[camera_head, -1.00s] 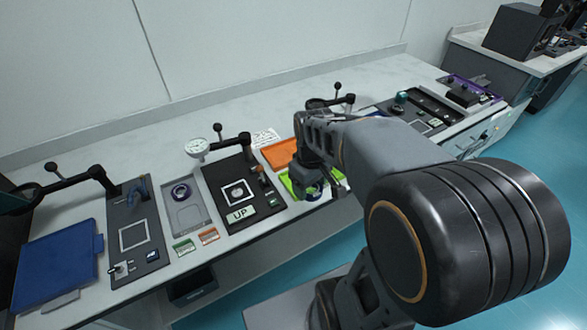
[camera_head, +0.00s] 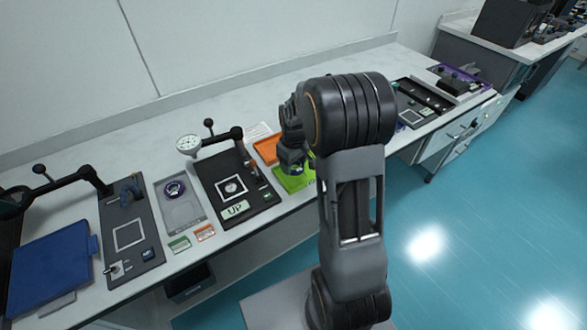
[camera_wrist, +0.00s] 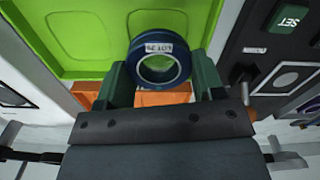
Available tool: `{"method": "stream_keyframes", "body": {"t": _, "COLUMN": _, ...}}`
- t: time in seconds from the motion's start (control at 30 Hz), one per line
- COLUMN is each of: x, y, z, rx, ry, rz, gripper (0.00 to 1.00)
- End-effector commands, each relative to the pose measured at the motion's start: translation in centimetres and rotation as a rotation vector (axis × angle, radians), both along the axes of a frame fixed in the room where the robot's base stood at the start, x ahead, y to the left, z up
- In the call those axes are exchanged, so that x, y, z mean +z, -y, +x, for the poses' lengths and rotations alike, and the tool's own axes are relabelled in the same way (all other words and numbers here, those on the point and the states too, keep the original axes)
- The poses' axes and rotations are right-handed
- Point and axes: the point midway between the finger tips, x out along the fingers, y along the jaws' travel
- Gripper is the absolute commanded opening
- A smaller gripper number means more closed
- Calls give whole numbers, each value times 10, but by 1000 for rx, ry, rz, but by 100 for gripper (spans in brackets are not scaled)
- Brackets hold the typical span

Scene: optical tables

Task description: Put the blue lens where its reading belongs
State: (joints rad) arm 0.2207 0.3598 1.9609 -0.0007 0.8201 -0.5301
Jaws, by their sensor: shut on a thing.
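My gripper (camera_wrist: 162,82) is shut on the blue lens (camera_wrist: 179,76), a dark blue ring with a pale centre and a small white "LOT" label; its number is hard to read. In the wrist view the lens is held upright between the green fingers, in front of the green tray (camera_wrist: 75,40). In the head view my gripper (camera_head: 291,166) is above the back part of the green tray (camera_head: 293,184); the lens cannot be made out clearly there. The orange tray (camera_head: 266,149) lies just behind. Whether the lens touches the green tray cannot be told.
Green (camera_head: 179,245) and orange (camera_head: 204,233) cards lie at the front edge. A grey tray (camera_head: 184,214) holds a dark ring.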

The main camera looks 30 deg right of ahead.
Motion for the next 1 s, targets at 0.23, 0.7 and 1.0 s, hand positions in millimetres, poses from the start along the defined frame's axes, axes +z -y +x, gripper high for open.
{"method": "stream_keyframes", "body": {"t": 0.23, "x": -24, "y": 1, "z": 4, "rx": 0, "ry": -3, "rz": 1, "gripper": 33}}
{"method": "stream_keyframes", "body": {"t": 0.7, "x": -39, "y": 1, "z": 4, "rx": 0, "ry": -1, "rz": 0, "gripper": 33}}
{"method": "stream_keyframes", "body": {"t": 1.0, "x": -40, "y": 1, "z": 4, "rx": 0, "ry": -1, "rz": 1, "gripper": 72}}
